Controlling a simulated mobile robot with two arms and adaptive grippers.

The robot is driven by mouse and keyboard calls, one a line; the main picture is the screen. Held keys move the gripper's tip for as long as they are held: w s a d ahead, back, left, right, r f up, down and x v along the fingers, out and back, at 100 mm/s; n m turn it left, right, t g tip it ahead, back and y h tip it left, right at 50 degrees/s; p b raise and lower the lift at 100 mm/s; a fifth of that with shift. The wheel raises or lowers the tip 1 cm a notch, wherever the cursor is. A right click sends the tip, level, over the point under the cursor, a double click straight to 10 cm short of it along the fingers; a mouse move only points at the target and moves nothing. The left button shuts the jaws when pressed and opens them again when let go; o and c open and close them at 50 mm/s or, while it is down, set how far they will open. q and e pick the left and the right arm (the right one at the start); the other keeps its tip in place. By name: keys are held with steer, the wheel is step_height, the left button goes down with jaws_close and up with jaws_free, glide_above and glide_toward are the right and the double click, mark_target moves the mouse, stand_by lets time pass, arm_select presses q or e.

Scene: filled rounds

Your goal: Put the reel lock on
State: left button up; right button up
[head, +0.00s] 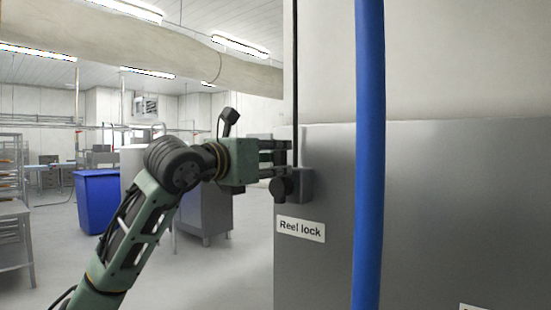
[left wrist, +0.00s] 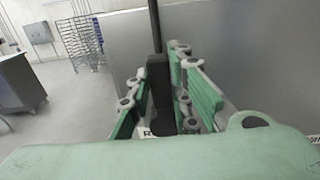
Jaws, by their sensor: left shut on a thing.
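The reel lock is a small grey block (head: 305,184) on the steel-clad wall, with a black round knob (head: 282,188) on its left side. A label reading "Reel lock" (head: 301,229) is below it. A thin black upright rod (head: 295,70) comes down to the block from above. My left gripper (head: 290,152) is just above the knob, its fingers around the rod. In the left wrist view the green fingers (left wrist: 165,95) are shut on the rod's thicker black lower part (left wrist: 158,78). The foot of the rod is partly hidden by the fingers. My right gripper is out of view.
A thick blue hose (head: 370,150) hangs vertically right of the lock, in front of the wall. A blue bin (head: 97,200), a grey cabinet (head: 205,212) and a shelf rack (head: 14,215) stand further back left. Open floor lies between.

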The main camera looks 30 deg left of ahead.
arm_select(q)
steer(key=shift+a, duration=0.15)
jaws_close()
steer(key=a+f+n+b, duration=0.6)
steer(key=n+b, duration=0.2)
steer(key=n, duration=1)
steer(key=shift+w+a+f, duration=0.15)
steer(key=shift+w+f, duration=0.1)
steer(key=shift+f, duration=0.1)
stand_by(0.5)
steer(key=o, duration=0.9)
jaws_free()
steer(key=s, duration=0.8)
steer(key=s+a, duration=0.1)
steer(key=s, duration=0.3)
